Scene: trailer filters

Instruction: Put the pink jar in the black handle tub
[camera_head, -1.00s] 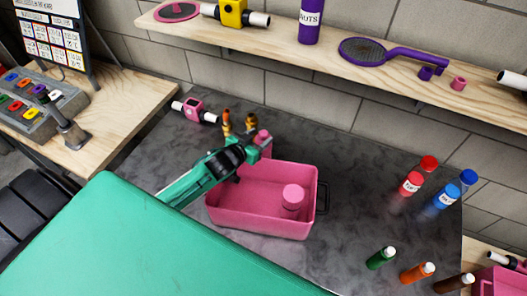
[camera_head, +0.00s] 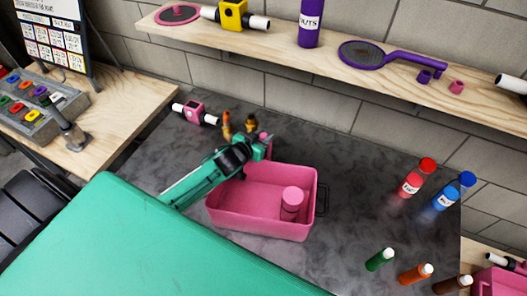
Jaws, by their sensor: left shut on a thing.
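The pink tub (camera_head: 262,228) with a black handle (camera_head: 322,199) on its right side stands on the dark grey counter. A pink jar (camera_head: 291,205) stands upright inside it, toward the right. My left gripper (camera_head: 264,147) is at the tub's back left edge, shut on a second pink jar (camera_head: 263,137). Only a small part of that held jar shows; the fingers hide the rest. I cannot tell whether it touches the tub's rim. My right gripper is not in view.
Orange-brown bottles (camera_head: 250,123) stand just behind my left gripper. A pink-and-white filter piece (camera_head: 194,113) lies behind left. Red (camera_head: 411,184) and blue bottles (camera_head: 446,198) stand right, with green, orange and brown ones in front. A wooden shelf (camera_head: 330,52) overhangs the back.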

